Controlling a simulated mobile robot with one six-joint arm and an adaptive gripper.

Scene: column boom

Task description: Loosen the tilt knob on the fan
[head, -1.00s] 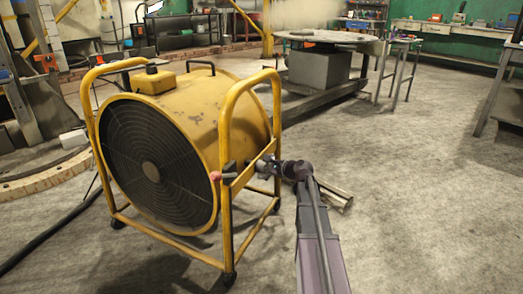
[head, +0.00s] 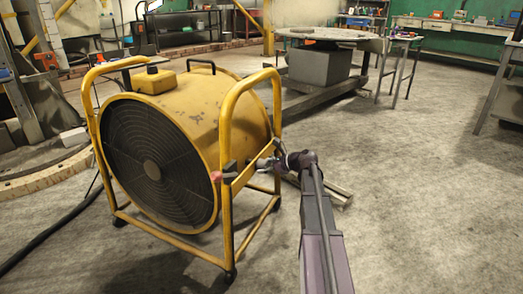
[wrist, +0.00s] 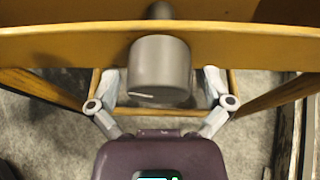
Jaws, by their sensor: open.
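The yellow drum fan (head: 190,105) stands in its tubular frame on the floor, left of centre in the head view. In the wrist view the grey tilt knob (wrist: 160,70) is a short cylinder with a white mark low on its left side. It sits on a shaft at the yellow frame bar (wrist: 60,45). My gripper (wrist: 160,82) is open, with one finger on each side of the knob and a gap showing at both.
A small pinkish-red piece (head: 216,176) sticks out by the fan's front right post. A dark hose (head: 55,232) lies on the floor at left. A round-topped table (head: 325,36) stands behind.

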